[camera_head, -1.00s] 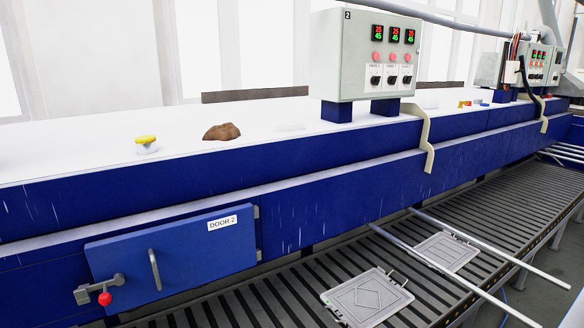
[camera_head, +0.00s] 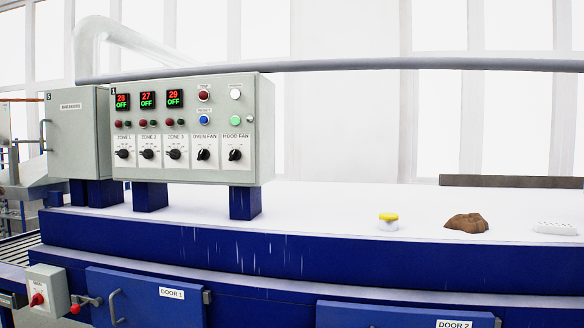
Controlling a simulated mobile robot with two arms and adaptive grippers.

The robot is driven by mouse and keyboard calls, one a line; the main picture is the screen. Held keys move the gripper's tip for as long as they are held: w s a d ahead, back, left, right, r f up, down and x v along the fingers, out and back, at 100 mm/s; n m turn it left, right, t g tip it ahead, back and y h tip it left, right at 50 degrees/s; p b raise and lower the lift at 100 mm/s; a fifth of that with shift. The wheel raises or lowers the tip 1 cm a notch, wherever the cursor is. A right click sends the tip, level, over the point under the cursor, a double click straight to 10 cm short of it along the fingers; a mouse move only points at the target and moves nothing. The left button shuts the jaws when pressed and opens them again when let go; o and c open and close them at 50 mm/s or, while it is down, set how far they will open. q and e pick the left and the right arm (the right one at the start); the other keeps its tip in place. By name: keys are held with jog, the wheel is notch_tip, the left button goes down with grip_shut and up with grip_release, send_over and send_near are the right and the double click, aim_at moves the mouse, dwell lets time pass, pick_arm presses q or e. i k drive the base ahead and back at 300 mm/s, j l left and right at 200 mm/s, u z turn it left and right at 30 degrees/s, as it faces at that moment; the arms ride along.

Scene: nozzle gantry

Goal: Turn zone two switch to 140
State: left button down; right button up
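A grey control box (camera_head: 190,128) marked 1 stands on blue feet on top of the blue oven, left of the middle. It has three black rotary switches labelled zone 1, zone 2 and zone 3. The zone 2 switch (camera_head: 148,154) is the middle one; its exact setting is too small to read. The display above it (camera_head: 147,100) shows 27 in red and OFF in green. The displays beside it show 28 and 29, also with OFF. Neither of my grippers is in view.
A grey breaker cabinet (camera_head: 78,135) stands left of the box. Oven fan (camera_head: 203,155) and hood fan (camera_head: 235,155) switches sit right of the zone switches. A yellow-topped item (camera_head: 388,221) and a brown lump (camera_head: 466,223) lie on the oven top. Door 1 (camera_head: 150,300) is below.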

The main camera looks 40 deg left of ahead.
aim_at(148, 155)
jog(key=u, duration=1.95)
